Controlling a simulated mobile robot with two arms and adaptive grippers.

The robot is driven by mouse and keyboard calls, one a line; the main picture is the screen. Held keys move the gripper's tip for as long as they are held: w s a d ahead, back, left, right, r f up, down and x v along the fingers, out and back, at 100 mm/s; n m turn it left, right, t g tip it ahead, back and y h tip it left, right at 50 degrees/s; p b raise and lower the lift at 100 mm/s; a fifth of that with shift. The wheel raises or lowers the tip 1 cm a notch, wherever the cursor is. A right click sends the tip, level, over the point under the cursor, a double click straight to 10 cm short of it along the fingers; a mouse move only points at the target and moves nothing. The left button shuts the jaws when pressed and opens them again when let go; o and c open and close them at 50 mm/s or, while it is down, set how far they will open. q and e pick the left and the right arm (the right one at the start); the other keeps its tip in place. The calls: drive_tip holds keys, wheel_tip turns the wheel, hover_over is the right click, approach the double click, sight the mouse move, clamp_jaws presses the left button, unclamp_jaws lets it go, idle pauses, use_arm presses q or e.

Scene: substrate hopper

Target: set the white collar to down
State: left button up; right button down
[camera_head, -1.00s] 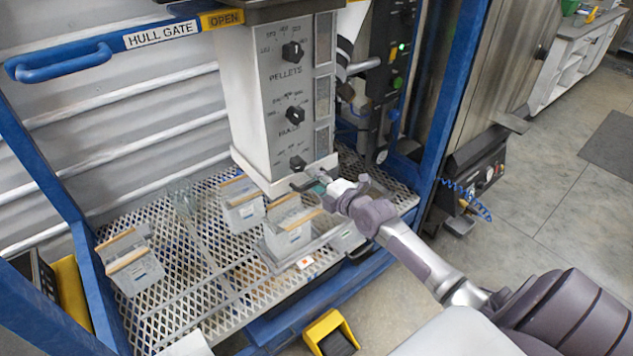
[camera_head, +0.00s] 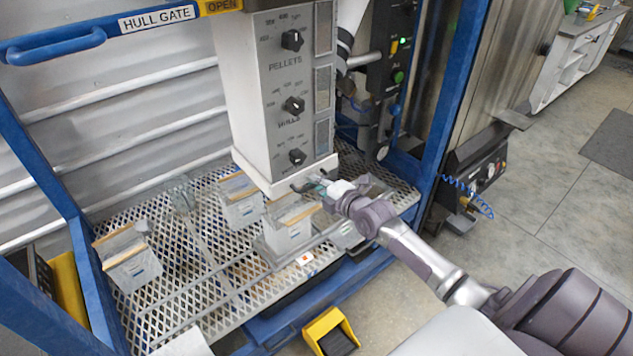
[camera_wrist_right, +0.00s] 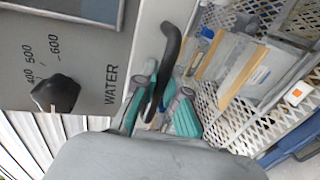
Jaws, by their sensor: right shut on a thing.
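The white collar (camera_head: 262,176) is the plain band around the foot of the grey hopper, below its lowest knob. In the right wrist view its white wall (camera_wrist_right: 152,40) runs beside the WATER label. A black curved handle (camera_wrist_right: 166,70) stands out at the collar. My right gripper (camera_head: 322,186) is at the collar's lower right corner. In the right wrist view its teal-padded fingers (camera_wrist_right: 162,108) are on either side of the handle, shut on it. The handle's far end and the collar's hidden sides cannot be seen. My left gripper is not in view.
Three black knobs, including the bottom one (camera_head: 297,156), are on the hopper front. Clear bins, such as one (camera_head: 288,232) near my right gripper, stand on the mesh shelf (camera_head: 190,262). A blue post (camera_head: 455,90) rises at the right.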

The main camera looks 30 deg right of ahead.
drive_tip(key=shift+f, duration=0.7)
drive_tip(key=shift+s+f, duration=0.1)
drive_tip(key=c, duration=1.2)
unclamp_jaws()
drive_tip(key=v, duration=1.2)
drive_tip(key=shift+d, duration=0.1)
